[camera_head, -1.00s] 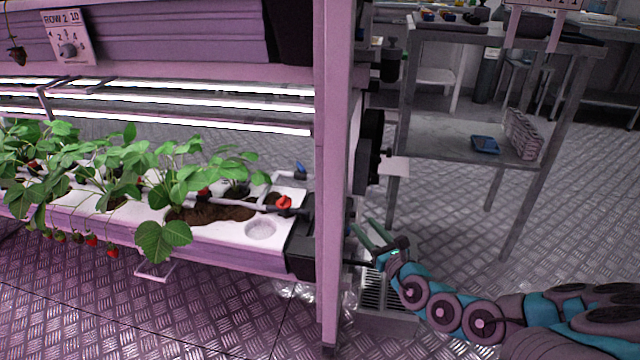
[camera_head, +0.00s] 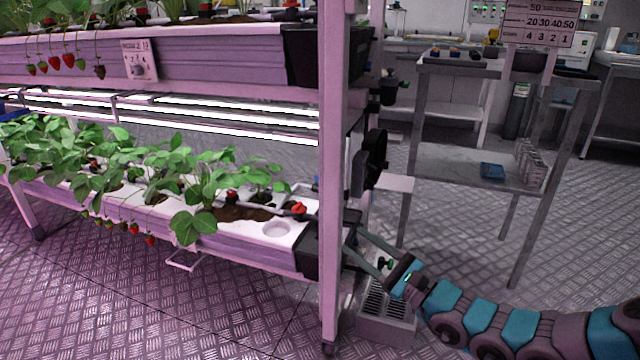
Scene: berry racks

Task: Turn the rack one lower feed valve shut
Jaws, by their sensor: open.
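The rack (camera_head: 331,180) has a lower trough (camera_head: 283,232) of strawberry plants, with a red valve knob (camera_head: 298,208) on the pipe at its right end. A second red knob (camera_head: 231,196) sits further left among leaves. I cannot tell from labels which is the named lower feed valve. My gripper (camera_head: 353,243) is right of the rack's front post, beside the dark end of the lower trough. The post may hide part of the fingertips.
A black wheel (camera_head: 375,158) and a pale plate (camera_head: 394,183) are on the rack's end above my gripper. A grey crate (camera_head: 386,326) stands on the floor below. A metal shelf table (camera_head: 450,165) stands to the right.

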